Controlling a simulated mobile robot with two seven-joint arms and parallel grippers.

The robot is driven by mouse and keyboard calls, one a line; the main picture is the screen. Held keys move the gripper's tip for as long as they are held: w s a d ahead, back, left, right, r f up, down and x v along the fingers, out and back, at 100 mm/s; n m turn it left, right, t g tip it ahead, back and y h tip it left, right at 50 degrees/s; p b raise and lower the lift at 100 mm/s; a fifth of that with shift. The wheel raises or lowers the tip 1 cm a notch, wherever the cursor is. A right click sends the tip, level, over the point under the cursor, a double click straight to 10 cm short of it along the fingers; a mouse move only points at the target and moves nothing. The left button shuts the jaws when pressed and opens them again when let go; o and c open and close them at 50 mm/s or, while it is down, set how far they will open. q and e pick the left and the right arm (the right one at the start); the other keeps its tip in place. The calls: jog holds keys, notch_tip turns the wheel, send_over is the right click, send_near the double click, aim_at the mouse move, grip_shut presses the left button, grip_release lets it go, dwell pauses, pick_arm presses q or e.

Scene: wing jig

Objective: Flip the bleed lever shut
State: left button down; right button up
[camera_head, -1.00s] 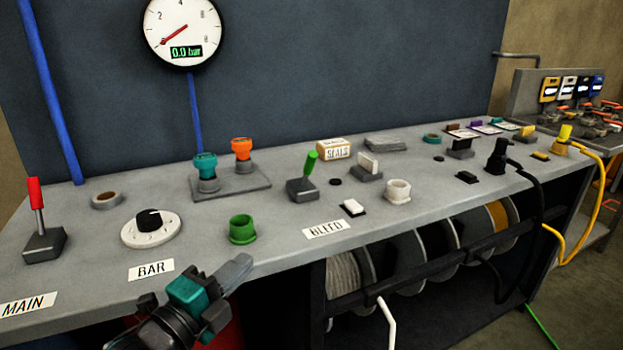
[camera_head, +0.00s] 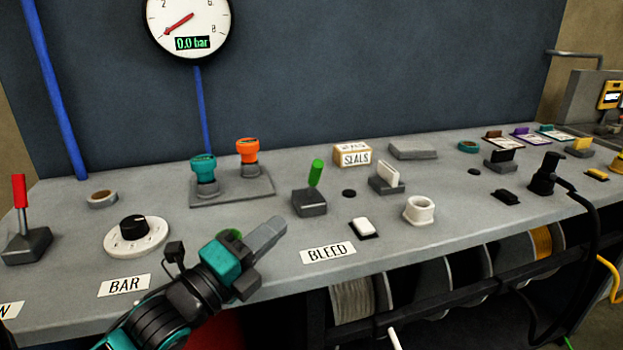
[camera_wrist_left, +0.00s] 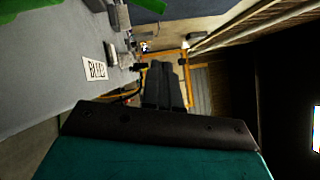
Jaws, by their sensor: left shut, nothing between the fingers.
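The bleed lever has a green handle (camera_head: 316,173) on a dark grey base (camera_head: 309,203), behind the BLEED label (camera_head: 328,252). The handle stands nearly upright, tilted a little to the right. My left gripper (camera_head: 268,238) is shut and empty in the head view. It is to the left of the BLEED label and in front of the lever, apart from it. The left wrist view shows its closed fingers (camera_wrist_left: 164,88) and the BLEED label (camera_wrist_left: 95,70) on the bench. A green shape shows at that view's top edge. My right gripper is not in view.
A green ring (camera_head: 230,235) is partly hidden behind my left gripper. Teal (camera_head: 204,172) and orange (camera_head: 247,152) fittings stand behind left. The gauge (camera_head: 188,25) reads 0.0 bar.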

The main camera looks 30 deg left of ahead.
aim_at(314, 179)
pick_arm(q)
jog(key=shift+w+r, duration=0.1)
jog(key=shift+w, duration=0.35)
jog(key=a+x, duration=0.2)
jog(key=x, duration=1)
jog(key=shift+a+r+p, duration=0.3)
jog(key=shift+a+r, duration=0.05)
jog(key=shift+w+r, duration=0.1)
jog(key=shift+w, duration=0.05)
